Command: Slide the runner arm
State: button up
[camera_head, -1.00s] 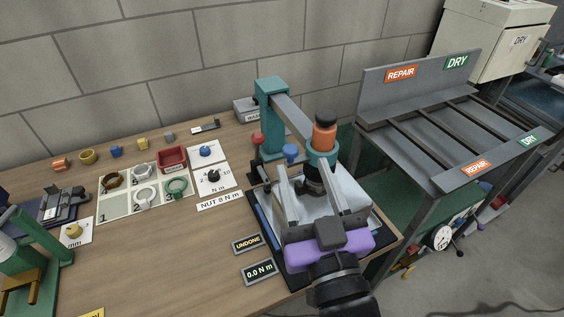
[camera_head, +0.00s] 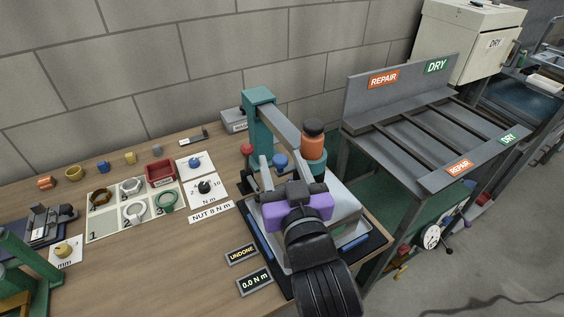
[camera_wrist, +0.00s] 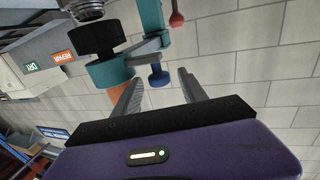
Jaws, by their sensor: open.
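The runner arm (camera_head: 281,123) is a grey bar reaching from a teal post (camera_head: 264,135). At its near end it carries a runner with an orange body (camera_head: 313,145), black cap and teal collar. A blue knob (camera_head: 280,160) hangs beside the arm and shows in the wrist view (camera_wrist: 157,77). My gripper (camera_head: 281,168) is open, with its fingers pointing at the blue knob. In the wrist view my gripper (camera_wrist: 160,80) has the knob between the fingertips in the picture, with gaps at both sides; contact is not visible. The runner's lower end is hidden in the head view.
A red knob (camera_head: 247,149) is on the post's left. A grey block on a dark mat (camera_head: 378,240) lies under my gripper. Signs read UNDONE (camera_head: 241,254) and 0.0 N m (camera_head: 254,281). The parts board (camera_head: 104,229) is left; the REPAIR/DRY rack (camera_head: 400,150) is right.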

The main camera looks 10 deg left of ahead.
jog(key=shift+c, duration=0.4)
grip_shut()
dwell(1.1)
